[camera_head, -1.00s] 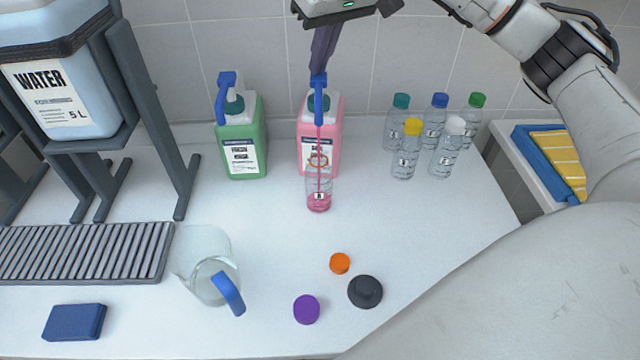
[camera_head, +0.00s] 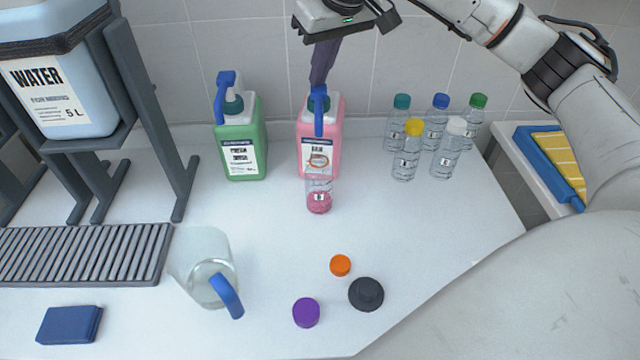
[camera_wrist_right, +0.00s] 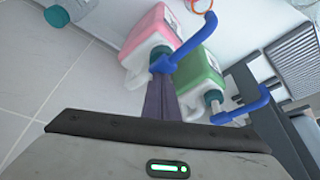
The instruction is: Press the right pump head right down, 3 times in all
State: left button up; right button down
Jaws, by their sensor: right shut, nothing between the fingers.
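The right pump head (camera_head: 319,122) is blue and tops the pink soap bottle (camera_head: 336,133). It sits low, close to its collar. My right gripper (camera_head: 319,82) is shut and empty, with its dark fingertips on top of this pump head. In the right wrist view the fingers (camera_wrist_right: 160,98) meet the same blue pump head (camera_wrist_right: 183,46). A small clear bottle (camera_head: 319,196) with pink liquid in its bottom stands below the spout. The left pump head (camera_head: 222,95), on the green bottle (camera_head: 242,140), stands raised. My left gripper is out of view.
Several capped clear bottles (camera_head: 406,155) stand to the right. A jug (camera_head: 200,260), a purple cap (camera_head: 306,312), an orange cap (camera_head: 340,265) and a black lid (camera_head: 366,294) are in front. A water tank (camera_head: 60,90) on a stand is at left.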

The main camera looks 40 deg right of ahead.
jog(key=shift+r+p, duration=2.05)
jog(key=shift+f, duration=0.25)
jog(key=shift+s+f+b, duration=0.1)
jog(key=shift+f+b, duration=1.1)
jog(key=shift+f, duration=0.8)
jog(key=shift+r, duration=0.1)
jog(key=shift+r+p, duration=2)
jog(key=shift+r, duration=0.1)
